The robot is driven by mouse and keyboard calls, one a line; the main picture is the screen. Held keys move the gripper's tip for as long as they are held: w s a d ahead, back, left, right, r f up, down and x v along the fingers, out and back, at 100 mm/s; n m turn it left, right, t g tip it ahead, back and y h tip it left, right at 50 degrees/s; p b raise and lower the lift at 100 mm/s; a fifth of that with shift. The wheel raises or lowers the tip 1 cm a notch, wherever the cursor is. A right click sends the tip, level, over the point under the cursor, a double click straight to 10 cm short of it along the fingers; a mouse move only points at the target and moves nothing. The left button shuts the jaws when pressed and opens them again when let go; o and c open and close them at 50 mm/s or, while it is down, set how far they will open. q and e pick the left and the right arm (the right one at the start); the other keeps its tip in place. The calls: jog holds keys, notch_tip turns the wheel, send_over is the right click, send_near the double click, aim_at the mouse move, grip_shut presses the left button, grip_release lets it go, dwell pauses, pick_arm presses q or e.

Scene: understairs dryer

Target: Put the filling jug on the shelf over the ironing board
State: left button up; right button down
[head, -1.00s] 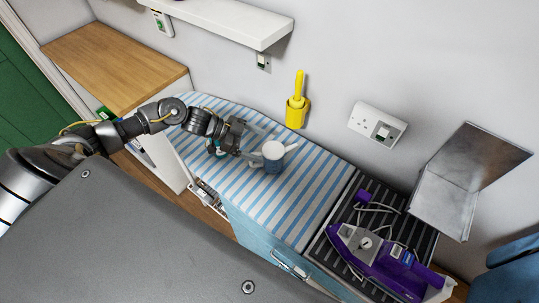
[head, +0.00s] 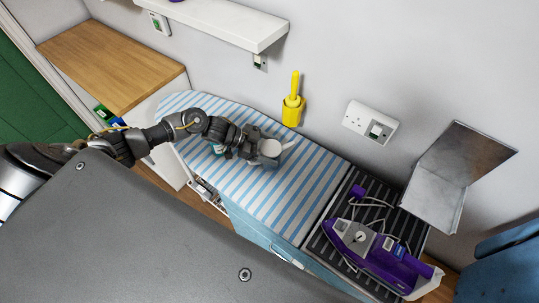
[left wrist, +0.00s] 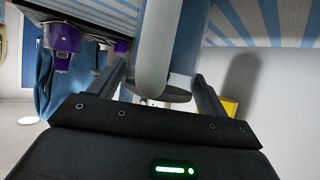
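The filling jug (head: 270,148), pale with a bluish lower part, stands on the blue-and-white striped ironing board (head: 305,180). My left gripper (head: 262,150) is at the jug's left side and partly covers it. In the left wrist view, the jug's pale curved part (left wrist: 152,55) stands between my two spread fingers (left wrist: 160,85). Gaps show on both sides, so the fingers look open; contact cannot be seen. The white shelf (head: 225,22) is on the wall above the board, cut off by the top edge. My right gripper is not in view.
A purple iron (head: 375,250) lies on a dark ribbed rest right of the board. A yellow holder (head: 293,108), a socket (head: 371,123) and a metal bracket (head: 450,175) are on the wall. A wooden worktop (head: 110,65) is at left.

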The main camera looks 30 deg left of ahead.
pick_arm(q)
jog(key=c, duration=1)
jog(key=shift+r, duration=0.2)
jog(key=shift+r+b, duration=1)
jog(key=shift+r, duration=0.2)
jog(key=s+d+r+b, duration=0.1)
jog(key=s+d+r, duration=0.1)
jog(key=s+r, duration=0.1)
jog(key=s+d+r+b, duration=0.1)
jog(key=s+d+r, duration=0.1)
jog(key=s, duration=0.3)
jog(key=s+d+r, duration=0.2)
jog(key=s+r, duration=0.2)
jog(key=r, duration=0.1)
jog(key=shift+s+r+b, duration=0.1)
jog(key=shift+s+b, duration=0.1)
jog(key=shift+b, duration=0.2)
